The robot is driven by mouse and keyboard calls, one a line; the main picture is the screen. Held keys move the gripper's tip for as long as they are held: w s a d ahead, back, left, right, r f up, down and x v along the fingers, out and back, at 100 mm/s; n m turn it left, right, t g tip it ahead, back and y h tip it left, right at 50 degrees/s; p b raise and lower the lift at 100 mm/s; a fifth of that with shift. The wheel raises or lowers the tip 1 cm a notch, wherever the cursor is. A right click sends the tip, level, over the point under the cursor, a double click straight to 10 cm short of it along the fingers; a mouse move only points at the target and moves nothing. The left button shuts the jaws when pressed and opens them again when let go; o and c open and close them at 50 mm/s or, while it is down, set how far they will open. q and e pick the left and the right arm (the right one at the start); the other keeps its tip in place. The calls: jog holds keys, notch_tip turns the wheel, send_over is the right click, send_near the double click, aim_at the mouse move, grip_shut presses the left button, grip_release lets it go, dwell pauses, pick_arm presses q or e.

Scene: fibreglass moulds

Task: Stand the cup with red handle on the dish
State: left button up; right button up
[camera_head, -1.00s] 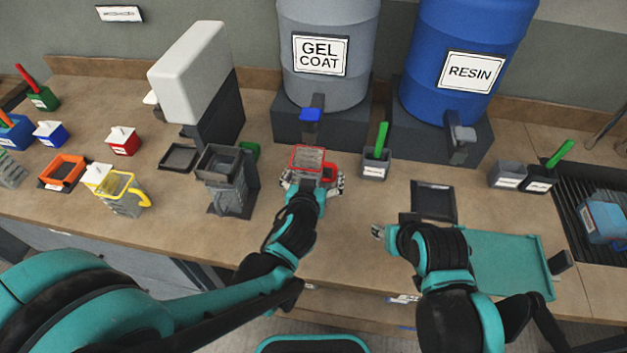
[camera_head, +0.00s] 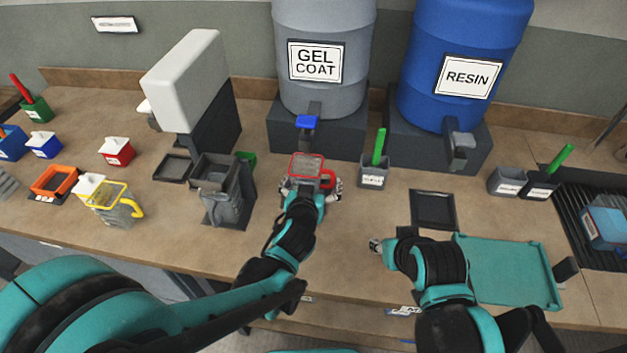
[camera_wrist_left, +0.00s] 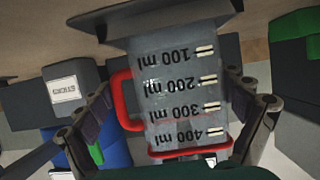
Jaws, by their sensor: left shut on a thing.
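The clear measuring cup with red rim and red handle (camera_head: 307,168) is held in front of the gel coat drum, below its blue tap. In the left wrist view the cup (camera_wrist_left: 180,95) shows inverted, with its handle at the left and a dark flat piece at its base end. My left gripper (camera_head: 311,188) has its fingers on both sides of the cup. A black square dish (camera_head: 416,211) lies empty on the bench to the right, and a similar dark dish (camera_head: 170,176) sits under the white dispenser. My right gripper (camera_head: 377,246) is mostly hidden by its arm.
A grey stick holder (camera_head: 373,177) with a green stick stands just right of the cup. A grey stand (camera_head: 228,207) is on its left. A teal tray (camera_head: 508,268) lies at the right front.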

pick_arm(q)
jog(key=shift+f+b, duration=0.25)
jog(key=shift+b, duration=0.05)
jog(key=o, duration=0.8)
jog(key=shift+v, duration=6.05)
